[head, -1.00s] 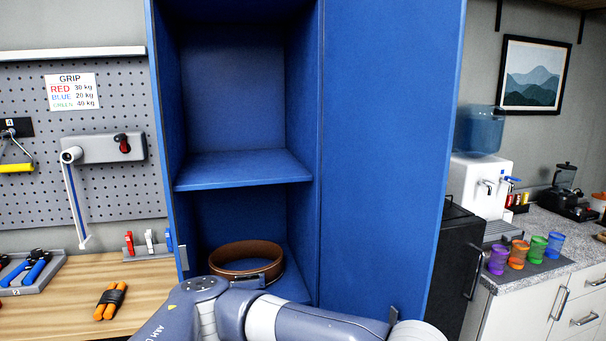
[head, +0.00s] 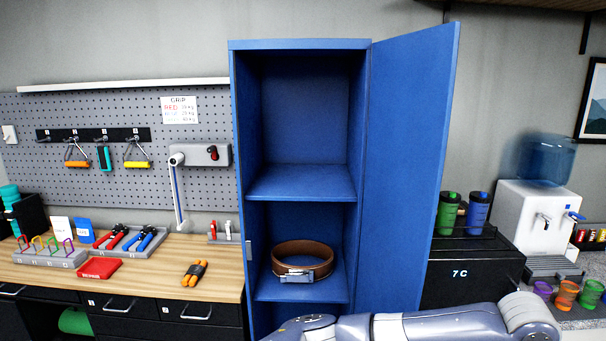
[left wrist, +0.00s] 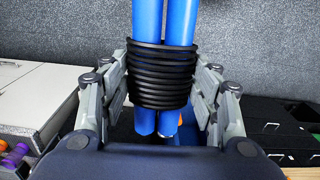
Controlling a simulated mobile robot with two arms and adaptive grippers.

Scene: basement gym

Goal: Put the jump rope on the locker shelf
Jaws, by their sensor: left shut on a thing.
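The jump rope (left wrist: 162,75) shows in the left wrist view: two blue handles with black cord wound tightly around them. My left gripper (left wrist: 163,95) is shut on it, with fingers on both sides of the black coil. The blue locker (head: 240,200) stands in the middle of the head view with its door (head: 405,170) open to the right. Its middle shelf (head: 300,183) is bare. A brown belt (head: 303,261) lies on the lower shelf (head: 300,294). The left gripper is out of the head view; my right gripper is in neither current view.
One of my arm links crosses the bottom of the head view. A wooden bench (head: 140,283) on the left holds an orange-handled bundle (head: 195,273), hand grips and a red box (head: 99,269). A black cabinet (head: 468,278) and water dispenser (head: 545,213) stand to the right.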

